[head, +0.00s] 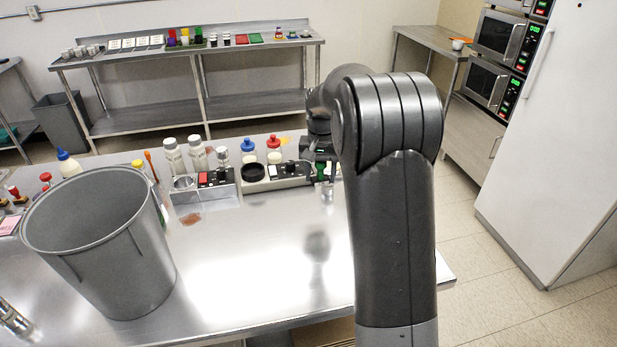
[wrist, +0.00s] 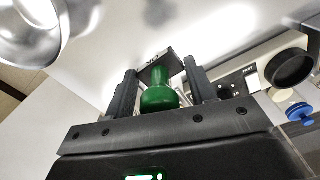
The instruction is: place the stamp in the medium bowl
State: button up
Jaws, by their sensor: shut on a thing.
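The stamp (wrist: 160,92) has a green rounded handle and a dark rectangular block with pale lettering. My gripper (wrist: 160,70) is shut on the stamp's green handle in the wrist view. In the head view my gripper (head: 322,163) is above the far right part of the steel table, and a bit of the green handle shows there. A shiny round metal bowl (wrist: 42,50) is cut off at the upper left of the wrist view, apart from the stamp. I cannot tell whether it is the medium bowl. My arm hides part of the table in the head view.
A large grey bin (head: 110,255) stands on the table's left. Bottles (head: 273,150) and a control panel with a black dial (head: 252,172) stand along the far edge, left of my gripper. The table's middle is clear.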

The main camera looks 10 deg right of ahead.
jog(key=shift+d+r, duration=0.1)
jog(key=shift+d, duration=0.05)
jog(key=s+d+r, duration=0.3)
jog(key=s+d, duration=0.4)
jog(key=s, duration=0.1)
jog(key=s+d+r, duration=0.2)
jog(key=s+d, duration=0.5)
jog(key=s, duration=0.2)
jog(key=shift+w+a+f, duration=0.1)
jog(key=shift+a+f, duration=0.05)
jog(key=shift+f, duration=2.5)
jog(key=shift+a+f, duration=0.1)
jog(key=shift+f, duration=2.55)
jog(key=o, duration=1.1)
jog(key=shift+c, duration=0.2)
jog(key=shift+r, duration=0.1)
